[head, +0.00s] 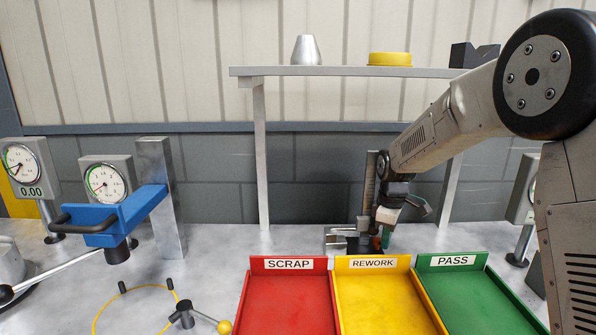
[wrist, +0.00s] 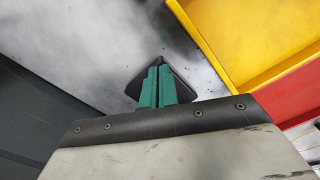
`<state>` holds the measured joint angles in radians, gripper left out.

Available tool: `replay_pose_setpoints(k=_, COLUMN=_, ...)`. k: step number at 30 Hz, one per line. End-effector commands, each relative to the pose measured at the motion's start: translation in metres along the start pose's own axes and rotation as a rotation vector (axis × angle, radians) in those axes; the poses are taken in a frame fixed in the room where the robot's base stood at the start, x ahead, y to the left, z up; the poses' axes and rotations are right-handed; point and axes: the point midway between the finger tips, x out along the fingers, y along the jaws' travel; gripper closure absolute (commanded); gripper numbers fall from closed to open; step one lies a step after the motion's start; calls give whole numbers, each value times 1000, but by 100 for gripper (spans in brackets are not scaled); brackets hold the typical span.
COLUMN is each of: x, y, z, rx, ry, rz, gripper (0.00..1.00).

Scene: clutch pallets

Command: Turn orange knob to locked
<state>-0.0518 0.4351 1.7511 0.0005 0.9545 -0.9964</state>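No orange knob can be made out clearly in either view. My gripper (head: 386,238) points down at the back of the bench, behind the yellow tray, close beside a dark upright gauge stand (head: 370,185). In the wrist view its green fingers (wrist: 157,86) lie side by side with only a thin line between them, so it looks shut. A black pointed shape (wrist: 162,66) shows around the fingertips; I cannot tell what it is or whether they touch it. The stand's base (head: 345,240) is partly hidden by my gripper.
Red (head: 285,305), yellow (head: 385,310) and green (head: 478,305) trays fill the front. A shelf (head: 350,71) stands above the back. A blue arm fixture (head: 110,218) and dial gauges (head: 104,184) stand left. A yellow-balled lever (head: 225,327) lies front left.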

Motion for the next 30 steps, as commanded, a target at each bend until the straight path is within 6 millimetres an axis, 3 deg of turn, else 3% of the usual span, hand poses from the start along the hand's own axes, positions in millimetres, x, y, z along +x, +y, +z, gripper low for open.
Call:
replay_pose_setpoints(k=8, x=-4, y=-2, z=7, rx=1, ry=1, rz=1, gripper=100)
replay_pose_setpoints(k=21, x=-53, y=-2, z=7, rx=1, ry=0, rz=1, gripper=100)
replay_pose_setpoints(k=30, x=-60, y=-2, z=6, rx=1, ry=-1, rz=0, gripper=100)
